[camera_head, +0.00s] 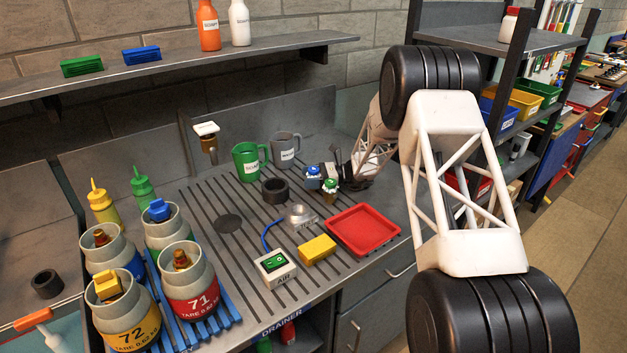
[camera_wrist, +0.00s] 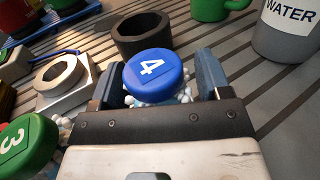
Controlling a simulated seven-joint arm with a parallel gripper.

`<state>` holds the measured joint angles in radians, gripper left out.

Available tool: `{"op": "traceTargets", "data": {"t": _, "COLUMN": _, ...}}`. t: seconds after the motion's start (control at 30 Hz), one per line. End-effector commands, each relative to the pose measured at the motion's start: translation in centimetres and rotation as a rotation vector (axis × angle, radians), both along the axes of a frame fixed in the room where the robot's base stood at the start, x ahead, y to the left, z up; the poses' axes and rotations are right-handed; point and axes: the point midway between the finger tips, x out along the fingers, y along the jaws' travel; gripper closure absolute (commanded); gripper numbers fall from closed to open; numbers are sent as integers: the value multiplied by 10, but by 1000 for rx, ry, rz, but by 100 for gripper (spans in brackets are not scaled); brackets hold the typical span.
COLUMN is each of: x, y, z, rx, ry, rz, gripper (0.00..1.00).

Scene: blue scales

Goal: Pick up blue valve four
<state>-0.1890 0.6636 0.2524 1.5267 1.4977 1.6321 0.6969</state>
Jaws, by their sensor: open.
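Blue valve four has a round blue cap with a white 4; in the wrist view the cap (camera_wrist: 154,70) lies between my gripper's (camera_wrist: 158,76) two blue-grey fingers. The fingers are apart, one on each side; whether either touches the cap I cannot tell. The valve's lower part is mostly hidden. In the head view the blue valve (camera_head: 313,174) stands on the slotted bench, with my gripper (camera_head: 338,170) at its right. A green valve marked 3 (camera_wrist: 22,146) is close by at the lower left in the wrist view; it also shows in the head view (camera_head: 330,186).
A black ring (camera_wrist: 141,35) sits just beyond the blue valve. A grey WATER mug (camera_head: 287,149) and a green mug (camera_head: 249,160) stand behind. A red tray (camera_head: 362,230), a yellow block (camera_head: 317,250) and an AIR switch box (camera_head: 275,270) lie in front.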

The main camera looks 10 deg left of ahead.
Motion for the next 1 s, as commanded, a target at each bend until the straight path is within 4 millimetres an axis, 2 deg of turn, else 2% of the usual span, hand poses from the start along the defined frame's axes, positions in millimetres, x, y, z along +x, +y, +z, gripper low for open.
{"op": "traceTargets", "data": {"t": 0.1, "x": 0, "y": 0, "z": 0, "rx": 0, "ry": 0, "rz": 0, "gripper": 29}}
{"op": "traceTargets", "data": {"t": 0.13, "x": 0, "y": 0, "z": 0, "rx": 0, "ry": 0, "rz": 0, "gripper": 33}}
{"op": "traceTargets", "data": {"t": 0.53, "x": 0, "y": 0, "z": 0, "rx": 0, "ry": 0, "rz": 0, "gripper": 92}}
{"op": "traceTargets", "data": {"t": 0.83, "x": 0, "y": 0, "z": 2, "rx": 0, "ry": -1, "rz": 0, "gripper": 93}}
{"op": "traceTargets", "data": {"t": 1.0, "x": 0, "y": 0, "z": 12, "rx": 1, "ry": -3, "rz": 0, "gripper": 93}}
